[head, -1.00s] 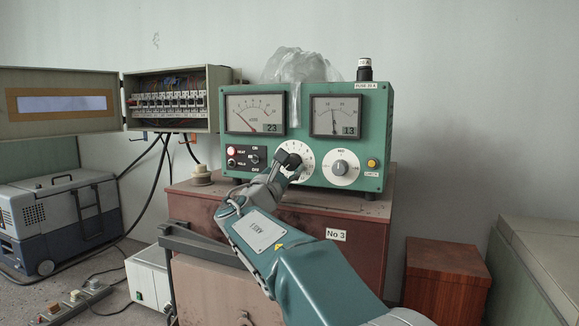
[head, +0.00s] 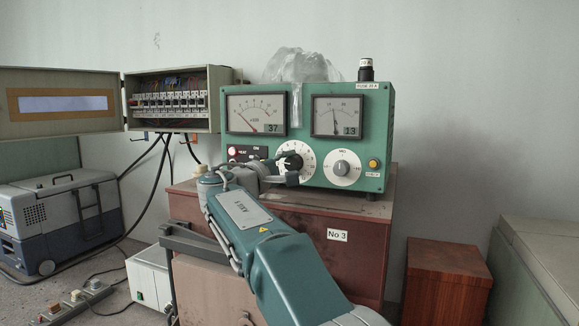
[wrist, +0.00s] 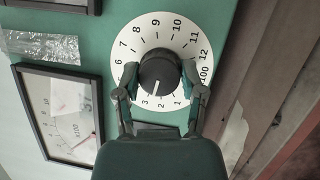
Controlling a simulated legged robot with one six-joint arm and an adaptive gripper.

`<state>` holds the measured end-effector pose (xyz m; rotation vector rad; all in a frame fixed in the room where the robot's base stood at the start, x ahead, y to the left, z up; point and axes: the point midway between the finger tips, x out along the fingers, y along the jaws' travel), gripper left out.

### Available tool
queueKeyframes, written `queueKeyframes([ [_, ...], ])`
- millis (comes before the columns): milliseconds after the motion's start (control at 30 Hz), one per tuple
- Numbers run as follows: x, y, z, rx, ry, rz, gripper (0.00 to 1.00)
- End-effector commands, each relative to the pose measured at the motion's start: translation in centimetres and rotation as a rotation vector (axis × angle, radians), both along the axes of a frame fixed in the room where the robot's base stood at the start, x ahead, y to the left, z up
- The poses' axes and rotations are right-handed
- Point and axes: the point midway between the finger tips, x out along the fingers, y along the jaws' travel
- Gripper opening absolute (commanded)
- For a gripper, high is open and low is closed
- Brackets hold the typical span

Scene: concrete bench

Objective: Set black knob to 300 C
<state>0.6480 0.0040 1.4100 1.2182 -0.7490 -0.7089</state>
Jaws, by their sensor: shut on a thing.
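The black knob (wrist: 158,70) sits at the centre of a white dial (wrist: 148,27) numbered 1 to 12 with an "x100" mark. In the wrist view its white line points between 2 and 3. My gripper (wrist: 160,84) has one finger on each side of the knob and is shut on it. In the head view the knob (head: 291,160) shows beside my gripper (head: 284,171) on the green panel (head: 350,95). The left meter (head: 256,110) has a small display reading 37. My gripper covers part of the dial's lower edge.
A second white dial (head: 341,178) with a grey knob is just right of the black knob. A plastic bag (head: 300,68) lies on top of the panel. An open breaker box (head: 175,98) stands left.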

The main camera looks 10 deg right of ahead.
Motion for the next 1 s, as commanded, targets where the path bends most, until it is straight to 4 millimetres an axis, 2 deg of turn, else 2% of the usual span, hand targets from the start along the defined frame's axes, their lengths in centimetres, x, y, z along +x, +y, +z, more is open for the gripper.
queueKeyframes([
  [300, 0.14, 0.07, -0.37, 0.105, -0.061, 0.0, 0.05],
  [833, 0.17, 0.04, -0.56, 0.125, -0.07, -0.003, 0.05],
  [867, 0.17, 0.04, -0.57, 0.125, -0.07, -0.003, 0.57],
  [900, 0.17, 0.04, -0.57, 0.125, -0.07, -0.003, 0.75],
  [933, 0.17, 0.04, -0.56, 0.125, -0.07, -0.003, 0.87],
  [1000, 0.13, 0.04, -0.47, 0.124, -0.072, -0.002, 0.87],
])
